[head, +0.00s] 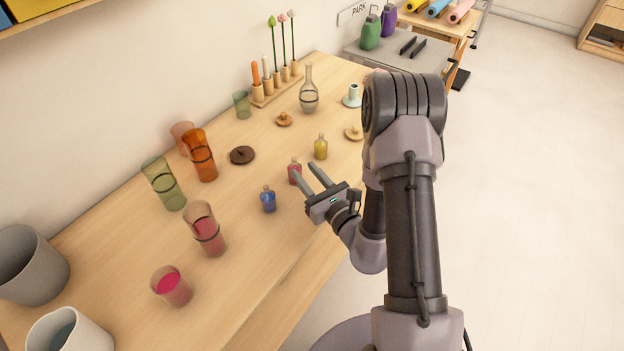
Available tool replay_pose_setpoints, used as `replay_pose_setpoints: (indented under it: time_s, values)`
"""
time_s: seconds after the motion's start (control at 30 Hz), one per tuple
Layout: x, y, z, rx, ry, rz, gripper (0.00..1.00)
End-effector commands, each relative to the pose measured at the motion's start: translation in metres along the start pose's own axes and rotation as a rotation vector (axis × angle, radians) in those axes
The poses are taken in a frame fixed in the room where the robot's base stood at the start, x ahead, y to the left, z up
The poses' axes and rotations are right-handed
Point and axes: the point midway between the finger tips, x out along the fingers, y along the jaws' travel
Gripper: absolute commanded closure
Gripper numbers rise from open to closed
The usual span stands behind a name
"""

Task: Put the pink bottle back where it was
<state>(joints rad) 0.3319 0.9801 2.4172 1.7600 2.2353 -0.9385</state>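The small pink bottle (294,168) stands upright on the wooden table (280,240), near its middle. My gripper (304,170) comes from the right with its two fingers apart and nothing visible between them. The left fingertip overlaps the bottle's lower right side in the picture; I cannot tell whether it touches. A blue bottle (268,201) stands left of and nearer than the pink one. A yellow bottle (321,148) stands behind the gripper to the right.
Tall tinted glasses, one red (205,232), one green (163,186) and one orange (200,158), stand at left. A dark disc (242,155) lies behind the bottles. A clear flask (309,92) and a candle rack (276,88) stand farther back.

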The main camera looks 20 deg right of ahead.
Motion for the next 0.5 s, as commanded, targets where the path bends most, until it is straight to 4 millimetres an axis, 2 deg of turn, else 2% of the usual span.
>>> replay_pose_setpoints:
  time_s: [0.1, 0.17, 0.23, 0.27, 0.33, 0.37, 0.4, 0.47, 0.5]
  values:
    - [-0.021, -0.001, -0.002, 0.0, 0.002, -0.002, 0.66]
    - [-0.027, 0.0, -0.001, 0.0, 0.0, -0.001, 0.66]
    - [-0.028, 0.007, 0.008, -0.003, -0.014, 0.034, 0.66]
    - [-0.025, 0.017, 0.019, -0.01, -0.032, 0.075, 0.66]
    - [-0.02, 0.059, 0.062, -0.041, -0.094, 0.261, 0.66]
    - [-0.022, 0.087, 0.086, -0.071, -0.124, 0.38, 0.66]
    - [-0.034, 0.13, 0.117, -0.131, -0.158, 0.568, 0.66]
    - [-0.074, 0.196, 0.154, -0.283, -0.179, 0.885, 0.66]
    - [-0.11, 0.229, 0.163, -0.419, -0.165, 1.078, 0.66]
